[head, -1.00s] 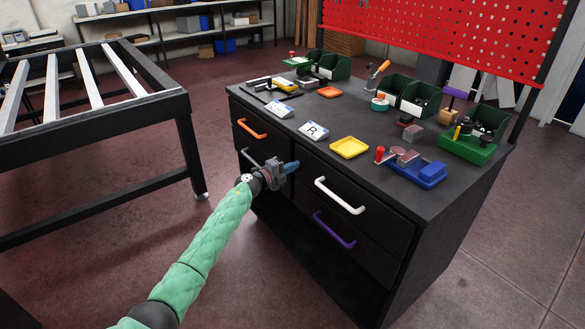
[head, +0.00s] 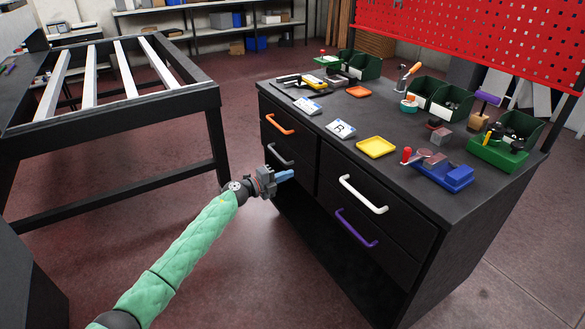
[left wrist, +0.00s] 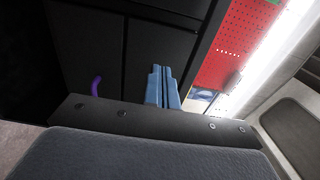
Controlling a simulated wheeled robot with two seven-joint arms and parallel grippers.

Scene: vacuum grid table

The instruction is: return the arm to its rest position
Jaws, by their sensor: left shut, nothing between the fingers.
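My left arm, in a green padded sleeve, reaches in from the bottom left of the head view. Its left gripper (head: 284,176) is shut and empty, with blue fingers. It hangs in front of the black workbench's (head: 300,215) drawer fronts, below the dark-handled drawer at the left. In the left wrist view the blue fingers (left wrist: 163,88) lie side by side, with the dark drawer fronts and a purple handle (left wrist: 96,87) beyond. My right gripper is in neither view.
The workbench top holds a yellow tray (head: 376,147), a blue holder (head: 446,176), green bins (head: 428,94) and label cards (head: 341,129). A red pegboard (head: 470,40) stands behind. A black frame table with white slats (head: 120,115) stands at left. Open floor lies between.

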